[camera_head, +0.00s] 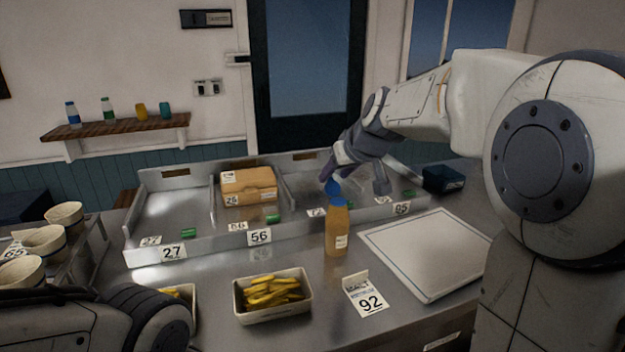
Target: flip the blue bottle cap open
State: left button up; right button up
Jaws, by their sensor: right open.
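An orange-brown bottle (337,232) with a white label stands upright on the steel counter, near the middle of the head view. Its blue cap (333,187) shows at the top, with a blue part standing up above the bottle's neck, so the lid looks raised. My right gripper (354,178) is open, with its fingers apart and pointing down, just above and behind the bottle top. One fingertip is close to the blue cap; I cannot tell whether they touch. My left gripper is out of view; only part of my left arm shows at the lower left.
A divided metal tray (195,243) behind the bottle holds a cardboard box (248,186). A white board (430,250) lies at right. A bin of yellow fries (272,295) and a "92" card (366,295) stand in front. Cups (45,243) stand at left.

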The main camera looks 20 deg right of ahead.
aim_at(330, 178)
jog(key=shift+x, duration=1.95)
jog(key=shift+f, duration=0.1)
grip_shut()
jog(key=shift+p, duration=0.75)
jog(key=shift+w+a+f+g+h+p, duration=0.1)
jog(key=shift+w+f+g+p, duration=0.2)
jog(key=shift+g+p, duration=2.1)
jog(key=shift+w+d+f+g+h+p, duration=0.15)
jog(key=shift+f+p, duration=0.25)
jog(key=shift+p, duration=4.1)
jog(key=shift+w+a+f+g+h+p, duration=0.1)
jog(key=shift+w+a+f+g+p, duration=0.2)
jog(key=shift+g+p, duration=2.1)
jog(key=shift+s+d+t+p, duration=0.1)
jog(key=shift+d+t+p, duration=0.05)
jog(key=shift+t+p, duration=0.95)
